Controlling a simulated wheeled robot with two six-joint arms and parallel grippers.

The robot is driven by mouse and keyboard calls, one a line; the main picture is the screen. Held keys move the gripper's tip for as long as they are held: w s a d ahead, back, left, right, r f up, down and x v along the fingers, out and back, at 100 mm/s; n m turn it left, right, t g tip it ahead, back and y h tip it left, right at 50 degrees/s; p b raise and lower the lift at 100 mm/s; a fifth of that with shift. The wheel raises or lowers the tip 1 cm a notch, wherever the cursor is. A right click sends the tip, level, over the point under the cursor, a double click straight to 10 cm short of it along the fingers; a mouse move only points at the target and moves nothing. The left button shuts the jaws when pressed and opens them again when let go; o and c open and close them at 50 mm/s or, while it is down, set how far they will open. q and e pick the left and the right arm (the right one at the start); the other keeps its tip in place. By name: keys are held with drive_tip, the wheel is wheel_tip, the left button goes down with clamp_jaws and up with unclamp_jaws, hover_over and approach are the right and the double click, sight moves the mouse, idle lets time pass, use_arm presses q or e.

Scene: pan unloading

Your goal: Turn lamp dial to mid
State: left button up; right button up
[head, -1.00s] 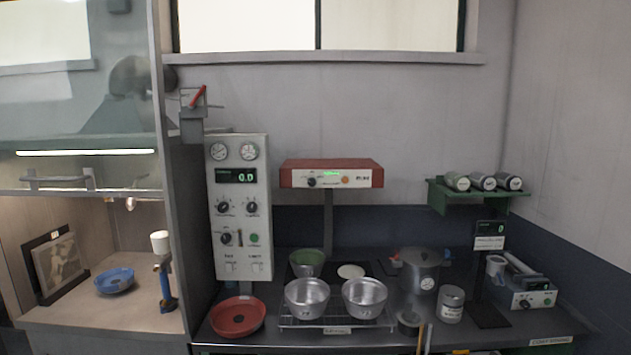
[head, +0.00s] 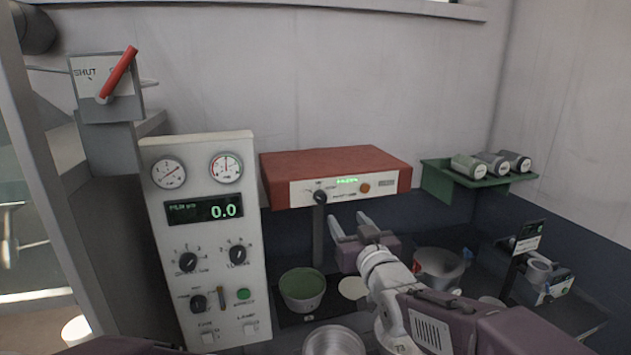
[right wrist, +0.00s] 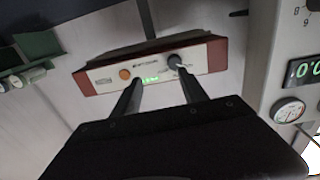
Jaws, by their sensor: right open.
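The lamp is a red box (head: 335,172) on a dark post, with a pale front panel and a lit green readout. Its black dial (head: 320,197) is at the left of that panel, with an orange button to its right. In the right wrist view the picture is turned over, and the dial (right wrist: 175,61) shows near the tip of one finger. My right gripper (head: 348,216) is open and empty, just below and in front of the lamp panel, fingers pointing up toward it. I cannot tell whether a finger touches the dial. My left gripper is not in view.
A grey control panel (head: 205,290) with gauges and several knobs stands left of the lamp. A green-filled pot (head: 302,291) and a metal pot (head: 440,268) sit below. A green shelf (head: 437,182) with canisters is at the right.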

sight(322, 198)
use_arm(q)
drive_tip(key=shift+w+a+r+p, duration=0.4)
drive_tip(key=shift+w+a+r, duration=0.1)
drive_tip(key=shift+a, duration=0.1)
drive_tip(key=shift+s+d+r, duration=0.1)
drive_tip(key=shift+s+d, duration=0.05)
use_arm(e)
drive_tip(key=shift+n+y, duration=0.3)
drive_tip(key=shift+y, duration=0.2)
drive_tip(key=w+a+p, duration=0.1)
drive_tip(key=w, duration=0.1)
drive_tip(key=w+a+r+p, duration=0.1)
drive_tip(key=w+a, duration=0.1)
drive_tip(key=w, duration=0.1)
drive_tip(key=w+a+p, duration=0.2)
drive_tip(key=w, duration=0.1)
drive_tip(key=shift+a+r, duration=0.15)
drive_tip(key=shift+a, duration=0.1)
drive_tip(key=shift+w+d, duration=0.1)
drive_tip(key=shift+d, duration=0.05)
drive_tip(key=c, duration=0.4)
drive_tip(key=shift+w, duration=0.1)
clamp_jaws()
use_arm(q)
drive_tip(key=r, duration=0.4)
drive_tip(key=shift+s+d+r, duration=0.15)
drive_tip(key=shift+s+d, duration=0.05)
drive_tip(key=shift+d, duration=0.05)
